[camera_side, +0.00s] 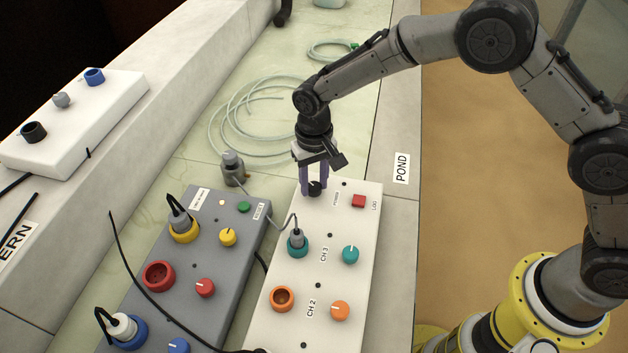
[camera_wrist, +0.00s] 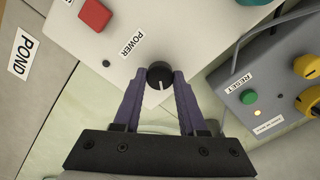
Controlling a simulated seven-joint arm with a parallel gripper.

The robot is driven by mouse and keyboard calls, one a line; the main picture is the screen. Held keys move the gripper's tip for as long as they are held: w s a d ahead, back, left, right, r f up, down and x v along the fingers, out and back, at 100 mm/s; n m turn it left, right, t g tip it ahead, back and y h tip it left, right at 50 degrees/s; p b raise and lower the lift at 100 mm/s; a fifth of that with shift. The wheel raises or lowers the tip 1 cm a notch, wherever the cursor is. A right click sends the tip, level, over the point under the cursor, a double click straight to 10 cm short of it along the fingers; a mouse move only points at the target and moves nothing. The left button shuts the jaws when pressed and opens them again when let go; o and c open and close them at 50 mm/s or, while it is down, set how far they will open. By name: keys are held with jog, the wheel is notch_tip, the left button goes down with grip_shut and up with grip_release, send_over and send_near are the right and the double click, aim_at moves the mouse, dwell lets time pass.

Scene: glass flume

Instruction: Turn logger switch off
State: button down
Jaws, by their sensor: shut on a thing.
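The logger is the white box (camera_side: 315,262) with a black POWER knob (camera_wrist: 159,73) near its far end. In the wrist view the knob carries a pale pointer mark that points down the picture, towards the gripper's palm. My gripper (camera_side: 314,189) comes down from above with its purple fingers on either side of the knob, shut on it. In the side view the fingers hide part of the knob. The POWER label (camera_wrist: 132,44) is readable in the wrist view. I cannot tell which mark on the box means off.
A red LOG button (camera_side: 358,201) sits right of the knob. Teal and orange sockets and knobs lie nearer on the same box. A grey box (camera_side: 192,262) with cables stands to the left. A coiled clear hose (camera_side: 245,118) lies behind. A POND label (camera_side: 401,168) marks the right ledge.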

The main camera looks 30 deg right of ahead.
aim_at(314, 186)
jog(key=n, duration=0.3)
jog(key=shift+r+n, duration=0.1)
jog(key=shift+n, duration=2)
jog(key=shift+c, duration=2.3)
grip_release()
notch_tip(314, 186, up, 14)
